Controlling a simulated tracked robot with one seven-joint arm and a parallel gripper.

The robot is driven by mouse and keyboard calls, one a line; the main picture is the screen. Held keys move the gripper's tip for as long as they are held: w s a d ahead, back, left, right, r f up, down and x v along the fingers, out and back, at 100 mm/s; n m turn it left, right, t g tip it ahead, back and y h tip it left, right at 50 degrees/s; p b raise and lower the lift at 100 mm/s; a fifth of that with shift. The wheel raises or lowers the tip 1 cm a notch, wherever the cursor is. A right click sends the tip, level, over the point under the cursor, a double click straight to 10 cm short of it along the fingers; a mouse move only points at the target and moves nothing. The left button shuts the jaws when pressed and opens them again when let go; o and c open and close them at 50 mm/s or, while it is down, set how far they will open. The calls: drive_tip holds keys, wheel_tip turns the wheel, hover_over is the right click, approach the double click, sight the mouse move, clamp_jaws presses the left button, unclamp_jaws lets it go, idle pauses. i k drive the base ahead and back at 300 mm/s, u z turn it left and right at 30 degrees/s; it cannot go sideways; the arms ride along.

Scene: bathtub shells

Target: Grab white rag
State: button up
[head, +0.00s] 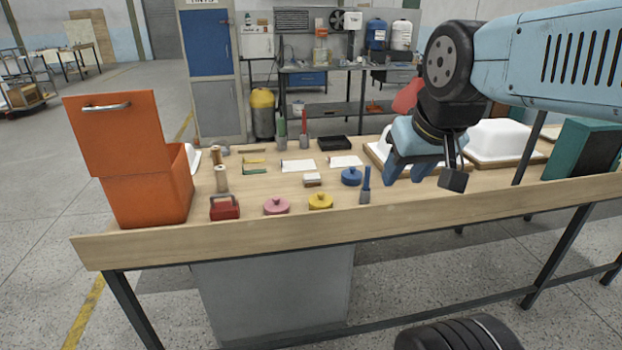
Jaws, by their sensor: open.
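I cannot tell for sure which white item is the rag. Two flat white pieces, one at the middle of the table (298,166) and one to its right (346,161), lie on the wooden top. A small white-topped stack (312,180) lies in front of them, and a white piece (196,160) shows partly behind the orange box. My gripper (405,180) hangs over the right half of the table, to the right of these pieces. It is open, pointing down, with nothing seen between its fingers.
An orange box (150,188) with a raised lid stands at the left end. Pink (276,206), yellow (320,201) and blue (351,177) round items and a red item (225,208) lie near the front. White tub shells (505,140) and a teal box (583,150) stand right.

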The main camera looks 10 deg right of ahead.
sight(310, 180)
drive_tip(key=u, duration=0.4)
drive_tip(key=i, duration=1)
drive_tip(key=z, duration=0.4)
